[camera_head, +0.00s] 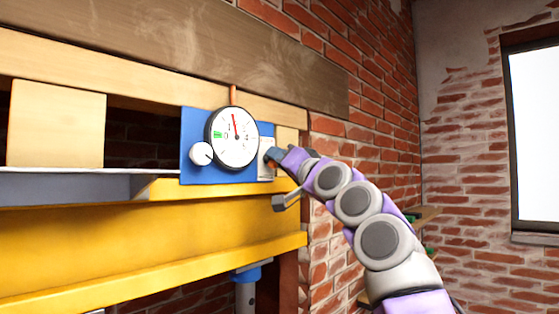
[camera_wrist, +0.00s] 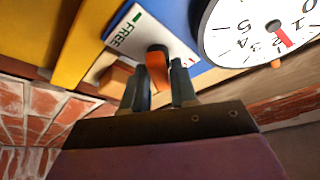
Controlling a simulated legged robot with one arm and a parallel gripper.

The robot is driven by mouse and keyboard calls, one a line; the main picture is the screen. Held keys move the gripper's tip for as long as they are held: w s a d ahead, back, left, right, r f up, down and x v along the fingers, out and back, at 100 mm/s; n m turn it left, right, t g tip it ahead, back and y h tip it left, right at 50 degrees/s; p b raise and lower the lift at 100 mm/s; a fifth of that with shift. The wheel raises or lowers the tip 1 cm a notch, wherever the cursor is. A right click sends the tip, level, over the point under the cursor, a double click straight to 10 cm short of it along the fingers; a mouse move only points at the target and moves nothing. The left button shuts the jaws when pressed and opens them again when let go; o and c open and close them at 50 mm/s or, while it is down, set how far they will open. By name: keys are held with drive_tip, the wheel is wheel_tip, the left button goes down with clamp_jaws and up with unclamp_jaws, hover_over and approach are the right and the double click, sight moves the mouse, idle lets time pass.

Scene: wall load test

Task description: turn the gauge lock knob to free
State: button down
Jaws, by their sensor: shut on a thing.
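The gauge lock knob (camera_wrist: 157,70) is orange with a dark top and sits on a white plate (camera_wrist: 128,38). The plate reads FREE beside a green mark. My gripper (camera_wrist: 160,84) is shut on the knob, one dark finger on each side. In the head view my gripper (camera_head: 271,157) reaches the plate (camera_head: 265,146) from the right and hides most of the knob. The round white gauge (camera_head: 243,142) with a red needle is left of the plate, on a blue panel (camera_head: 190,125). It also shows in the wrist view (camera_wrist: 235,35). The knob's exact pointing is partly hidden.
A small white dial (camera_head: 199,152) with a black pointer sits at the gauge's lower left. A grey lever (camera_head: 284,201) sticks out below my wrist. A yellow beam (camera_head: 150,238) runs below the panel. A brick wall (camera_head: 330,130) stands behind on the right.

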drive_tip(key=shift+a+f+m, duration=0.1)
drive_tip(key=shift+a+m, duration=0.05)
drive_tip(key=shift+m, duration=0.15)
drive_tip(key=shift+w+m+h+p, duration=0.1)
drive_tip(key=shift+m+h+p, duration=0.65)
drive_tip(key=shift+m, duration=0.45)
drive_tip(key=shift+m+g+h+p, duration=0.15)
drive_tip(key=shift+m+h+p, duration=0.6)
drive_tip(key=shift+m+p, duration=1.35)
drive_tip(key=shift+m+g+h+p, duration=0.15)
drive_tip(key=shift+m+h+p, duration=0.55)
drive_tip(key=shift+m+p, duration=1.35)
drive_tip(key=shift+p, duration=0.3)
